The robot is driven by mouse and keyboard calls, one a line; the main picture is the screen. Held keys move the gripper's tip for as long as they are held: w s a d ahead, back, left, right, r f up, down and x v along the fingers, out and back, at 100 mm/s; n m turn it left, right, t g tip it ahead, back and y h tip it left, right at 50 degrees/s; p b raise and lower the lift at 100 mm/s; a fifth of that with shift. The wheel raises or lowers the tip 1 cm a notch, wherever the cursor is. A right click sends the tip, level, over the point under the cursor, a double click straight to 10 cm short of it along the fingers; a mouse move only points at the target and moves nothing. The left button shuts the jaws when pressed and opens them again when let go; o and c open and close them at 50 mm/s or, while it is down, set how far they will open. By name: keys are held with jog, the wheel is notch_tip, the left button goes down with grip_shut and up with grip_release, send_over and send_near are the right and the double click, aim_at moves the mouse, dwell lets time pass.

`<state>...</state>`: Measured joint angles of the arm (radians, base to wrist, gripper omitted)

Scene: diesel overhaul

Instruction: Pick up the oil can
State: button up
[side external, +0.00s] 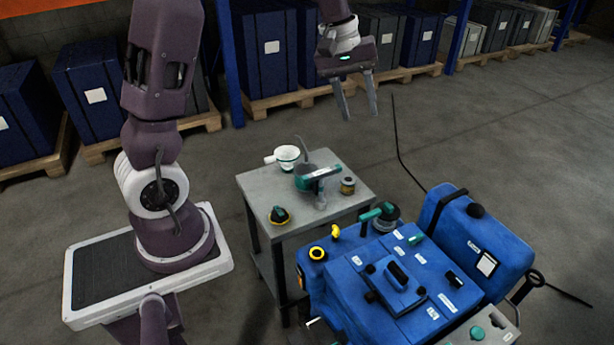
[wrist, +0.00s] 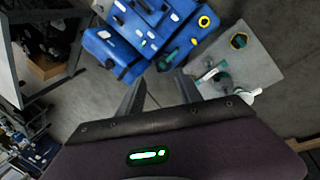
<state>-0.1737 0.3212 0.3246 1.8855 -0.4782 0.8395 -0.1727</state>
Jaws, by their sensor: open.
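What looks like the oil can is a teal can (side external: 306,180) with a thin dark spout, standing on the small grey table (side external: 254,186). A teal-and-grey tool beside it partly overlaps it. In the wrist view a small teal shape (wrist: 222,81) on the table may be this can; it is too small to be sure. My gripper (side external: 360,112) is open and empty, high above the floor behind the table and apart from everything. Its fingers (wrist: 160,80) also show in the wrist view, with bare floor and the blue machine beyond them.
A white funnel (side external: 287,155), a brass-coloured tin (side external: 348,186) and a yellow-and-black round part (side external: 280,215) share the tabletop. A blue engine (side external: 425,275) stands close to the table's front right. Blue crates on pallets line the back.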

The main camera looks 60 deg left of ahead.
aim_at(306, 166)
jog(key=w+a+f+n, duration=0.1)
jog(key=a+f+n, duration=0.1)
jog(key=a+f, duration=0.3)
jog(key=w+a+f+n+g, duration=0.1)
jog(key=w+a+f+n, duration=0.1)
jog(key=a+f, duration=0.3)
jog(key=w+a+f+n+g+y, duration=0.1)
jog(key=a+f, duration=0.4)
jog(key=f, duration=0.6)
jog(key=shift+w+a+n, duration=0.35)
jog(key=shift+w+n, duration=0.05)
jog(key=shift+w, duration=0.2)
jog(key=shift+n+g+y, duration=0.3)
jog(key=shift+n+g, duration=0.2)
jog(key=shift+n, duration=0.2)
jog(key=a+f, duration=0.1)
jog(key=f, duration=0.2)
jog(key=s+a+f, duration=0.1)
jog(key=a+f, duration=0.1)
jog(key=f, duration=0.2)
jog(key=s+a+f, duration=0.1)
jog(key=a+f, duration=0.1)
jog(key=f, duration=0.1)
jog(key=shift+s+f, duration=0.15)
jog(key=shift+f, duration=0.15)
jog(key=f, duration=0.7)
jog(key=shift+s+a+f, duration=0.3)
jog(key=shift+f, duration=0.05)
jog(key=shift+c, duration=0.4)
grip_shut()
